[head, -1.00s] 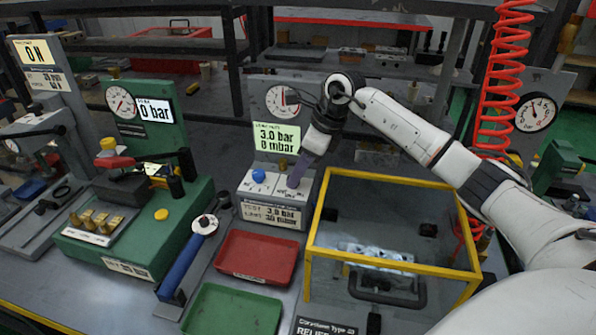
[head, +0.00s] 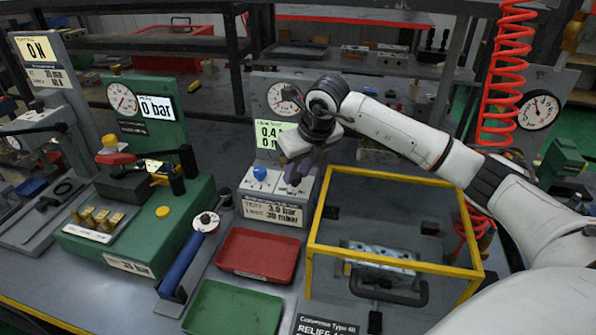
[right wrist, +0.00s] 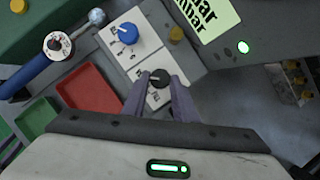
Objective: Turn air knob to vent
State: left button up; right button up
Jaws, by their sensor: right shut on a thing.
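The grey air test unit (head: 273,210) stands behind the red tray, with a round gauge and a pale green display (head: 268,134) that now starts with 0.4. A blue knob (head: 260,173) is on the left of its sloped panel, also seen in the right wrist view (right wrist: 128,33). A dark knob (right wrist: 159,78) is on the panel's right half. My right gripper (right wrist: 161,85) is shut on the dark knob, its two fingers on either side of it.
A yellow-framed clear box (head: 395,259) stands right of the unit with a metal block inside. A red tray (head: 257,255) and a green tray (head: 232,309) lie in front. A blue-handled tool (head: 187,263) and green test stand (head: 135,235) are to the left.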

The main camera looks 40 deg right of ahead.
jog(key=shift+m, duration=0.4)
jog(key=o, duration=1.1)
jog(key=shift+c, duration=0.2)
jog(key=shift+r, duration=0.1)
jog(key=b+v, duration=0.1)
jog(key=v, duration=0.9)
jog(key=shift+a, duration=0.1)
